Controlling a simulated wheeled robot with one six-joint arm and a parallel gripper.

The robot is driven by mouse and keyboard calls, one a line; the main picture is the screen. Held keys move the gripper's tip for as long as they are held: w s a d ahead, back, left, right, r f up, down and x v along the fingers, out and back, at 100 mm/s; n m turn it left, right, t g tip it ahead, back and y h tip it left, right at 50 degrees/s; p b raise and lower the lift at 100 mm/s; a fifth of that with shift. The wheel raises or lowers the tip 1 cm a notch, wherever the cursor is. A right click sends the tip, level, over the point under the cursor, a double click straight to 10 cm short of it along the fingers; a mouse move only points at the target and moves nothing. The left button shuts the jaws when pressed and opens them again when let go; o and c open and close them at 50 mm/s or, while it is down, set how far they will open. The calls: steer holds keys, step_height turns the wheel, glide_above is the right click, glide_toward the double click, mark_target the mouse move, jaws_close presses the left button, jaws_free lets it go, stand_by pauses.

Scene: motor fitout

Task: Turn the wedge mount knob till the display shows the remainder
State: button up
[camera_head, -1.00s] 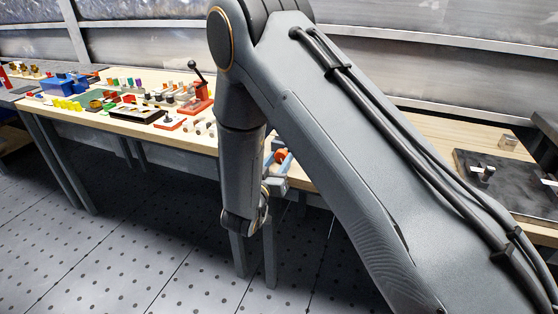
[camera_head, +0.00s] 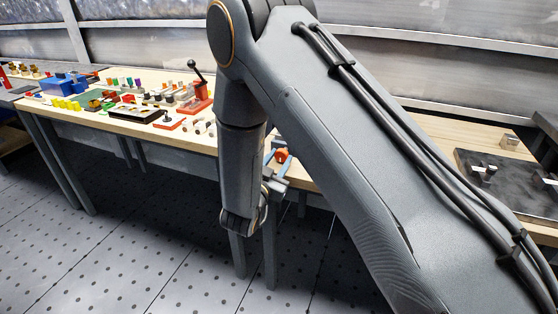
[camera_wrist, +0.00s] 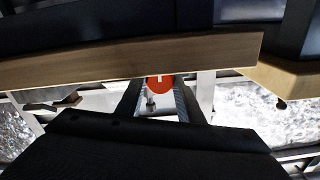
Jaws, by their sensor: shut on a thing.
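The orange-red knob (camera_head: 282,155) shows at the front edge of the bench, just left of my big arm link. In the wrist view the knob (camera_wrist: 160,84) is a red disc with a pale mark on its face, seen below the wooden edge. My gripper (camera_head: 277,158) is at the knob, with its fingers on either side of it. In the wrist view my gripper (camera_wrist: 158,98) is shut on the knob. My arm hides part of the bench around it. I cannot make out the display or its reading in either view.
The wooden bench (camera_head: 150,133) carries many small coloured parts at the left, a blue box (camera_head: 62,84) and a red lever stand (camera_head: 196,98). A dark plate (camera_head: 500,180) with metal pieces lies at the right. The floor before the bench is clear.

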steer(key=o, duration=1.1)
steer(key=shift+b+v, duration=0.45)
steer(key=shift+v, duration=3.45)
